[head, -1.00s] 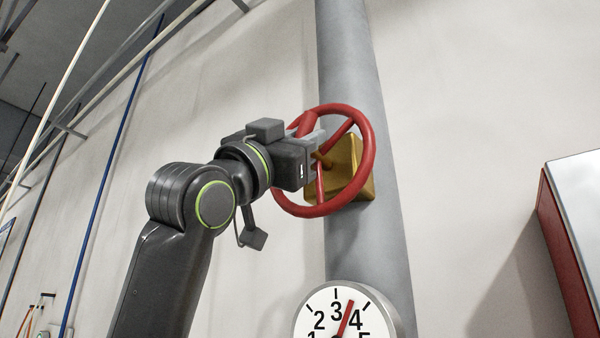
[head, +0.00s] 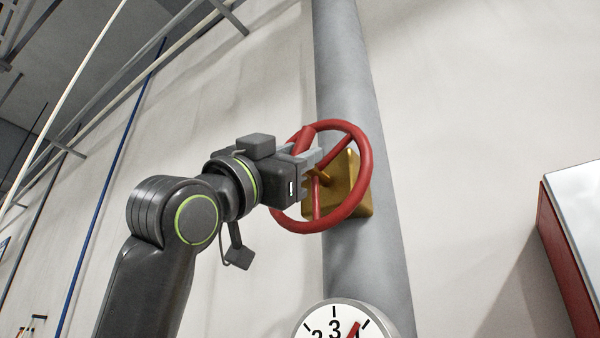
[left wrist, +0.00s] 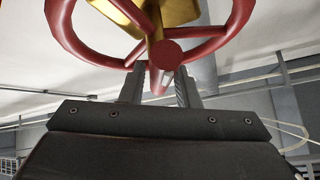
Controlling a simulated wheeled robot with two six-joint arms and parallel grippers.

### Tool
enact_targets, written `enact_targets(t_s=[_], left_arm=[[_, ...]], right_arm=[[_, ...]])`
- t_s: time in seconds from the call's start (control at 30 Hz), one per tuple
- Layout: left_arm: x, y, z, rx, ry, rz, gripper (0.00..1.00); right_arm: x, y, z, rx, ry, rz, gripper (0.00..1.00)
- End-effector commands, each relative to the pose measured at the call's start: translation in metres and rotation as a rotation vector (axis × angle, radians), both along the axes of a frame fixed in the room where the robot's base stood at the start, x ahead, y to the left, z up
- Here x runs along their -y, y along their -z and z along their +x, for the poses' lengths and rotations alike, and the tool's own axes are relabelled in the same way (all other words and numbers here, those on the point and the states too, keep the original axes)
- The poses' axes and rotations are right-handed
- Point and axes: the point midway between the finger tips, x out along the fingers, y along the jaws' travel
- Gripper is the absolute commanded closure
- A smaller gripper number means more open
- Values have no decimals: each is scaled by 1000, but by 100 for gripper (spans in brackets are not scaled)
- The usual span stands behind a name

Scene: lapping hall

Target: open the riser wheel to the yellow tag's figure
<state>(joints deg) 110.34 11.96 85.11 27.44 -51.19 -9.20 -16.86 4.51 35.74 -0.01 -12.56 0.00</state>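The red riser wheel (head: 364,163) sits on a brass valve body (head: 355,190) on a grey vertical pipe. My left gripper (head: 312,162) reaches it from the left, at the upper-left part of the wheel. No yellow tag shows. My right gripper is not in view.
The grey pipe (head: 365,255) runs up the pale wall. A red cabinet (head: 568,255) with a light face stands at the right. Thin pipes, one of them blue (head: 108,190), run along the wall at the left. The space between wheel and cabinet is clear.

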Motion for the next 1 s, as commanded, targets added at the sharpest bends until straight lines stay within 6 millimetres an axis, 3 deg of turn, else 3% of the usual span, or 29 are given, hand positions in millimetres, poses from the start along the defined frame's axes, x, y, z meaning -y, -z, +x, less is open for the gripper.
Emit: enact_targets(t_s=[0.1, 0.6, 1.0], left_arm=[[-12, 19, -9, 2, -2, -1, 71], [-68, 83, -56, 2, -4, 0, 71], [-93, 108, -78, -1, -2, 0, 71]], right_arm=[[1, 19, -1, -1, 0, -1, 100], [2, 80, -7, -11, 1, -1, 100], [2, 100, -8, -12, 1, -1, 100]])
